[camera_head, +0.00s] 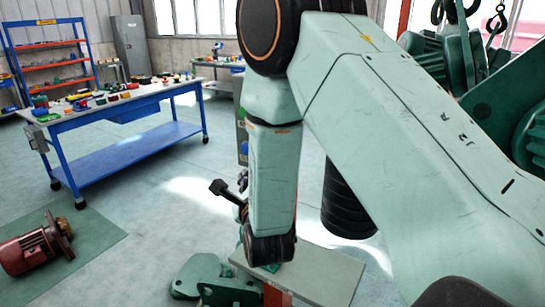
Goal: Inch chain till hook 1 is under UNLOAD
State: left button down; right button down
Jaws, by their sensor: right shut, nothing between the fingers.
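Dark hooks hang at the top right: one hook (497,20) hangs from thin lines, and another dark hook (440,10) is cut by the top edge. I cannot read a number on either. No UNLOAD sign is legible. My right arm fills the middle and right. Dark gripper parts show left of its forearm, and my right gripper (219,187) looks shut and empty, partly hidden by the forearm. A grey box (240,120) with a blue button is partly hidden behind the forearm. My left gripper is out of view.
A blue workbench (125,157) with many small parts stands at the left. A red motor (32,250) lies on a green mat (95,245). Green machinery (515,95) stands at the right. A grey plate (325,275) lies below my forearm. Open floor lies between bench and arm.

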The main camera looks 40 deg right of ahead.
jog(key=w+d+p, duration=0.2)
jog(key=w+d, duration=0.1)
jog(key=d, duration=0.4)
jog(key=shift+w+d, duration=0.2)
jog(key=shift+w, duration=0.05)
jog(key=shift+s+d, duration=0.1)
jog(key=shift+d, duration=0.1)
jog(key=shift+a, duration=0.2)
dwell(0.3)
jog(key=shift+d, duration=0.15)
dwell(0.5)
